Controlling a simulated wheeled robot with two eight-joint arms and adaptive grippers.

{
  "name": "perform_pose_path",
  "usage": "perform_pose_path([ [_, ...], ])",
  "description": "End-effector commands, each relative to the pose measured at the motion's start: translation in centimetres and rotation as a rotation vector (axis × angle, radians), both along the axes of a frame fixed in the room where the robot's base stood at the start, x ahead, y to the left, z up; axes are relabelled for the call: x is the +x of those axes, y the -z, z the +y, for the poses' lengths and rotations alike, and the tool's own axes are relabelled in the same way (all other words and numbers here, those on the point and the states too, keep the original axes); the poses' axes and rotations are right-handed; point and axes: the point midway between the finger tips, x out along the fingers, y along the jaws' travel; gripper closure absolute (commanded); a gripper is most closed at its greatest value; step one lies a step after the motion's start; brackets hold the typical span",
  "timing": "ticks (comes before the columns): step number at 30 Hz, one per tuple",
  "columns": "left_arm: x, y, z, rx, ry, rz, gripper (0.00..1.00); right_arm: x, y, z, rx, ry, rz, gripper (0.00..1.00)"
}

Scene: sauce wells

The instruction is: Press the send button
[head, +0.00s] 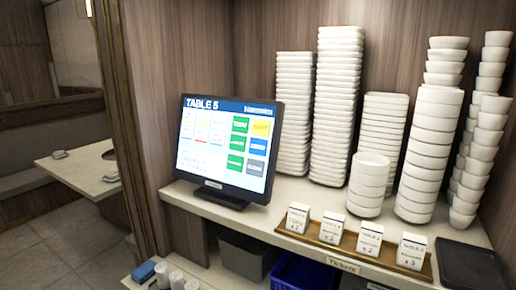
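A black-framed touch screen (228,148) headed "TABLE 5" stands upright on the shelf, turned slightly to the right. Its right part shows two columns of coloured buttons: a green button (240,125), a yellow button (262,128), a second green button (237,143), a blue button (258,146), a third green button (235,162) and a grey button (256,167). Their labels are too small to read surely, so I cannot tell which is send. The left part shows small pale panels. Neither of my grippers is in view.
White dish stacks (338,105) and bowl stacks (430,150) stand behind and right of the screen. A wooden ticket tray (343,266) with several white cards lies along the shelf's front. A dark tray (470,265) is at right. A blue crate (300,275) sits below.

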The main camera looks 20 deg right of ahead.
Motion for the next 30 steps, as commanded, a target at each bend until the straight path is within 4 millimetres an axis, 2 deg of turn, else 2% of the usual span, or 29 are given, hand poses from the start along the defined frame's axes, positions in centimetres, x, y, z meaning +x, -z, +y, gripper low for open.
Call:
perform_pose_path([
  [26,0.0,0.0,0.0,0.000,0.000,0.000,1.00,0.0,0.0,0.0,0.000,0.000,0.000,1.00],
  [30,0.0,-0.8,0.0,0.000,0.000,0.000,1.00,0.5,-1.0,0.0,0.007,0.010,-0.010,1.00],
])
